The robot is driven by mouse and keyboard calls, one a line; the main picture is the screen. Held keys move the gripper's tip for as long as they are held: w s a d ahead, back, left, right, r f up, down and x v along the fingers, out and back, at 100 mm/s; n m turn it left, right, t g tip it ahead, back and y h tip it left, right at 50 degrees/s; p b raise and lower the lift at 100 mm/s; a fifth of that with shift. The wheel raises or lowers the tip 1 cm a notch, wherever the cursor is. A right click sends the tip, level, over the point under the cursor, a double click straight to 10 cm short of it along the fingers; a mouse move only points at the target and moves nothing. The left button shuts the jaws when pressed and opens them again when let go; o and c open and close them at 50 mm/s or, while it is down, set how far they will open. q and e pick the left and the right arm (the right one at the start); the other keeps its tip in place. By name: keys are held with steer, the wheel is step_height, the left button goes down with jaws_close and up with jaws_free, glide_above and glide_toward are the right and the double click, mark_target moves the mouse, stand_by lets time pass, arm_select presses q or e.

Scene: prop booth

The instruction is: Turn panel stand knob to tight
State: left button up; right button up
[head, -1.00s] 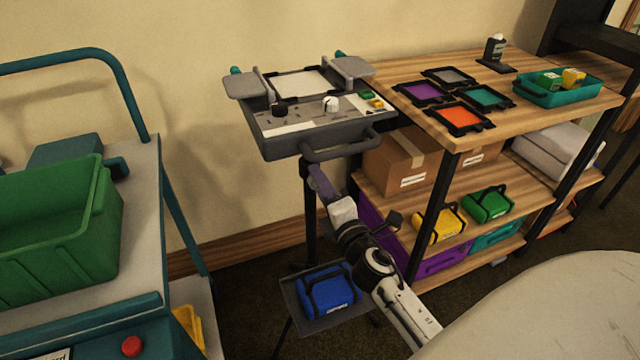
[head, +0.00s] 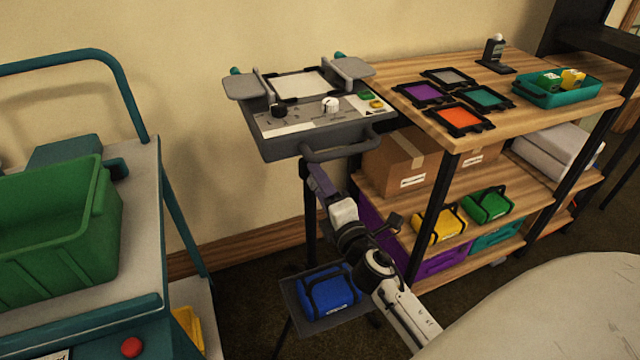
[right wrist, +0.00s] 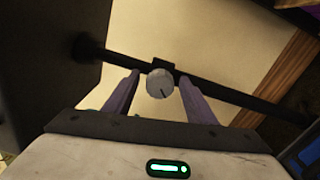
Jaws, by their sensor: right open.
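The panel stand (head: 308,226) holds a grey control panel (head: 270,149) on a dark post against the wall. In the right wrist view a round pale grey knob (right wrist: 160,84) with a dark pointer line sits on the dark post (right wrist: 232,95). My right gripper (head: 314,178) is just under the panel, at the post. In the right wrist view its two purple fingers (right wrist: 159,92) are open on either side of the knob; I cannot tell whether they touch it. The knob is hidden in the head view. My left gripper is not in view.
A shelf unit (head: 455,130) with coloured frames stands right of the panel. A blue bag (head: 331,291) lies on a low tray below my right arm. A cart with a green bin (head: 60,230) is at the left. A pale rounded surface fills the lower right.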

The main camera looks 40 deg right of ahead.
steer(key=b+v, duration=0.2)
steer(key=v, duration=0.8)
steer(key=shift+a, duration=0.1)
